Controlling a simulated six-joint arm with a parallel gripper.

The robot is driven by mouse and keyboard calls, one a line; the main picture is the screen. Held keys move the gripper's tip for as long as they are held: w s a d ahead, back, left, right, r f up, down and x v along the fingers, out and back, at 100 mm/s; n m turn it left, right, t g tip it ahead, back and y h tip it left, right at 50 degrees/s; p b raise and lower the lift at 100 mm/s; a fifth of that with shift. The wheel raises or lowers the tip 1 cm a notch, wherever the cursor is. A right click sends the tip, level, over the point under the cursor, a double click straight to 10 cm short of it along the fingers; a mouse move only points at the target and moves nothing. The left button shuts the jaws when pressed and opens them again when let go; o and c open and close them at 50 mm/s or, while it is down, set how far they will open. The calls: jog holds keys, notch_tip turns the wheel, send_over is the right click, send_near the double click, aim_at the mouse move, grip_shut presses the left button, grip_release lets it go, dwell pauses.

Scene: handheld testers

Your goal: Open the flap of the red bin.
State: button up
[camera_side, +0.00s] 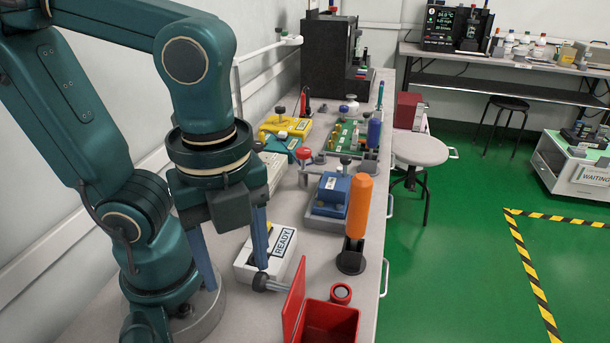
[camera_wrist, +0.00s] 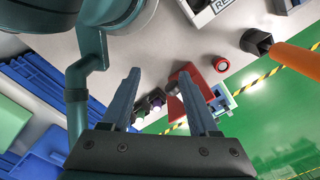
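The red bin (camera_side: 345,322) stands at the front of the bench, at the bottom of the side view. Its red flap (camera_side: 294,302) stands nearly upright along the bin's left side, and the bin's top is open. A grey knob on a stem (camera_side: 265,284) reaches to the flap's left face. My gripper (camera_side: 236,276) is open, fingers pointing down, left of the flap; one fingertip is close to the knob, and I cannot tell if they touch. In the wrist view the red bin (camera_wrist: 178,108) shows beyond and between my open fingers (camera_wrist: 160,75), partly hidden by one finger.
A red ring-shaped piece (camera_side: 341,293) sits just behind the bin. An orange-handled tool (camera_side: 359,205) stands upright in a dark holder. A white box marked READY (camera_side: 245,265) lies behind my gripper. Several testers crowd the bench farther back.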

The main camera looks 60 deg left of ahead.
aim_at(261, 276)
notch_tip(261, 276, up, 2)
dwell(0.5)
jog(key=shift+w+d, duration=1.05)
jog(key=shift+d, duration=0.05)
notch_tip(261, 276, up, 10)
jog(key=shift+a, duration=0.1)
dwell(0.4)
